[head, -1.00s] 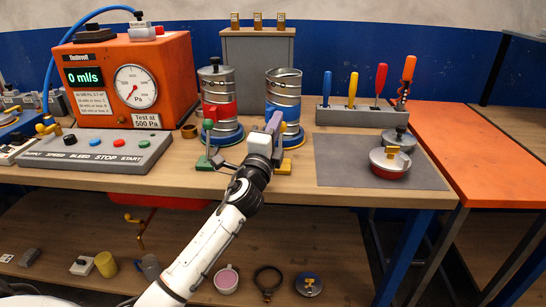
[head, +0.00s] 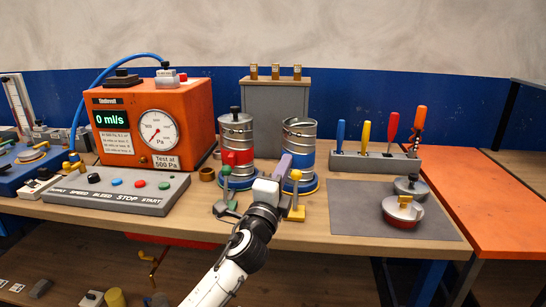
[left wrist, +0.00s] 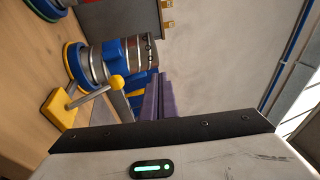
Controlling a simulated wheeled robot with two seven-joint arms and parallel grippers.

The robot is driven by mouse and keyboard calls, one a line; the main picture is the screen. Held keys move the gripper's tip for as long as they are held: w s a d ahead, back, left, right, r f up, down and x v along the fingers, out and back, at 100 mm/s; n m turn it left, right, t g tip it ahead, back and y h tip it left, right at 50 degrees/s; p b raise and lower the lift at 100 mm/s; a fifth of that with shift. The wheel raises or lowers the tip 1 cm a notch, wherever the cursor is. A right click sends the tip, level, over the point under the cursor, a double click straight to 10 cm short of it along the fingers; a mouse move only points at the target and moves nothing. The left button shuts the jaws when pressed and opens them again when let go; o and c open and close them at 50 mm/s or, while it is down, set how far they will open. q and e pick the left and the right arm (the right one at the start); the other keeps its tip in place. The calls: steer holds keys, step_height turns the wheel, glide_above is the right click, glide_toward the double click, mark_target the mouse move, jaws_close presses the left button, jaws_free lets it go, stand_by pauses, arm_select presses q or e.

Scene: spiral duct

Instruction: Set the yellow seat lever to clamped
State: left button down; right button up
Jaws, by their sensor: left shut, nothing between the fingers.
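The yellow seat lever (head: 296,176) has a ball knob on a thin rod above a yellow base. It stands in front of the right-hand metal duct (head: 299,140) with the blue band and looks roughly upright. In the left wrist view its knob (left wrist: 117,82) and yellow base (left wrist: 62,109) show clearly beside the blue and yellow duct foot. My left gripper (head: 284,166), with purple fingers, is just left of the knob and shut with nothing held. Its fingers (left wrist: 156,100) are near the knob in the wrist view; any contact cannot be told. My right gripper is out of view.
A green lever (head: 226,172) stands to the left, before the red-banded duct (head: 236,140). The orange tester (head: 155,125) and its button panel (head: 118,192) fill the left. A tool rack (head: 375,161) and a grey mat (head: 350,215) with lidded parts lie right.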

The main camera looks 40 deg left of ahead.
arm_select(q)
steer(key=s+d+r, duration=0.1)
steer(key=s+r, duration=0.3)
steer(key=s, duration=0.1)
steer(key=shift+s+d+p, duration=0.15)
steer(key=shift+d+p, duration=0.2)
steer(key=shift+d, duration=0.05)
steer(key=s+d+f+n+g+h, duration=0.2)
steer(key=d+f, duration=0.1)
steer(key=f, duration=0.6)
steer(key=s+d+f+n+g+h, duration=0.1)
steer(key=s+d+f+g+h, duration=0.15)
steer(key=f, duration=0.75)
steer(key=s+d+f+n+g+h, duration=0.15)
steer(key=d+f, duration=0.25)
steer(key=f, duration=0.5)
steer(key=s+d+f+n+g+h, duration=0.1)
steer(key=s+d+f+n, duration=0.3)
steer(key=s+f, duration=0.5)
steer(key=s+d+f+n+g+h, duration=0.2)
steer(key=s+d+f+n+g, duration=0.2)
steer(key=s+d+f, duration=0.2)
steer(key=s+f, duration=0.2)
steer(key=s, duration=0.2)
steer(key=shift+s+f, duration=0.35)
steer(key=shift+f, duration=0.05)
